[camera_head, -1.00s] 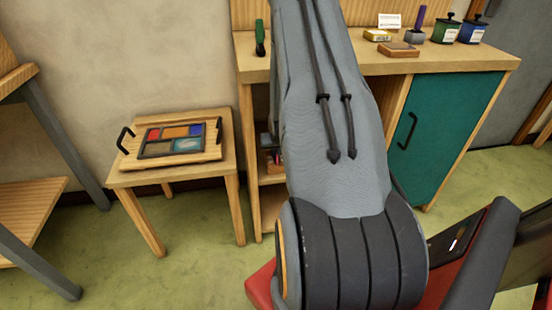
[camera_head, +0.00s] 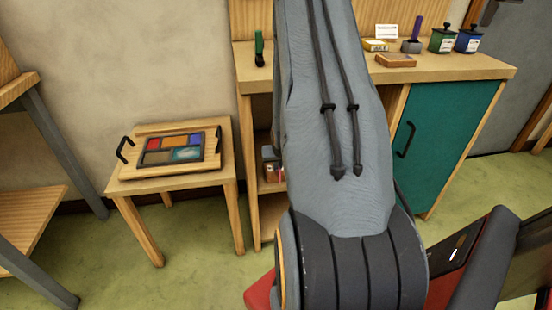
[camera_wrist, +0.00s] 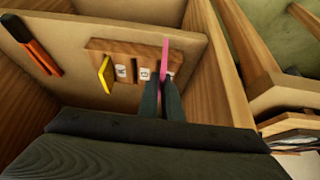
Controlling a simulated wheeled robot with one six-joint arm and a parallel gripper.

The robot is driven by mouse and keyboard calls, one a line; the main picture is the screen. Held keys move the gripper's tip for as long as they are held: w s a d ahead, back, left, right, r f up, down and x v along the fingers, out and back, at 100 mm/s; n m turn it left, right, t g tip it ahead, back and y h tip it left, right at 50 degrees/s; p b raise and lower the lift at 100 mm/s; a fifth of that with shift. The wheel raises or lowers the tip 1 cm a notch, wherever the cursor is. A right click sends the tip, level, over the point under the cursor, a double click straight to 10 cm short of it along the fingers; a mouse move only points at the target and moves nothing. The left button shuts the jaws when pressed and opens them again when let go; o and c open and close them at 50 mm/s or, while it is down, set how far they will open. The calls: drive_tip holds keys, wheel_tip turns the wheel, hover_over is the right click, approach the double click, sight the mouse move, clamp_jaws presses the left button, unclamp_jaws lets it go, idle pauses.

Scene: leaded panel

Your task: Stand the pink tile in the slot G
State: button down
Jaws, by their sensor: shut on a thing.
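In the wrist view my gripper (camera_wrist: 162,100) is shut on the pink tile (camera_wrist: 165,56), a thin upright plate that rises beyond the fingertips. The tile is at the right end of a brown wooden slotted rack (camera_wrist: 112,46). My fingers hide the tile's lower part, so I cannot tell whether it is in a slot or just above or in front of one. A yellow tile (camera_wrist: 105,74) stands tilted at the rack's left end. Small white labels (camera_wrist: 121,72) sit along the rack, too small to read, so I cannot tell which slot is G.
An orange-and-black object (camera_wrist: 34,44) lies left of the rack. A wooden wall (camera_wrist: 222,62) stands close on the right. In the head view, a tray (camera_head: 214,160) with a colour panel (camera_head: 173,147) is on a small table, beside a workbench (camera_head: 450,68).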

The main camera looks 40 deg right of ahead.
drive_tip(key=s+a, duration=0.6)
drive_tip(key=s, duration=0.3)
drive_tip(key=shift+s, duration=0.35)
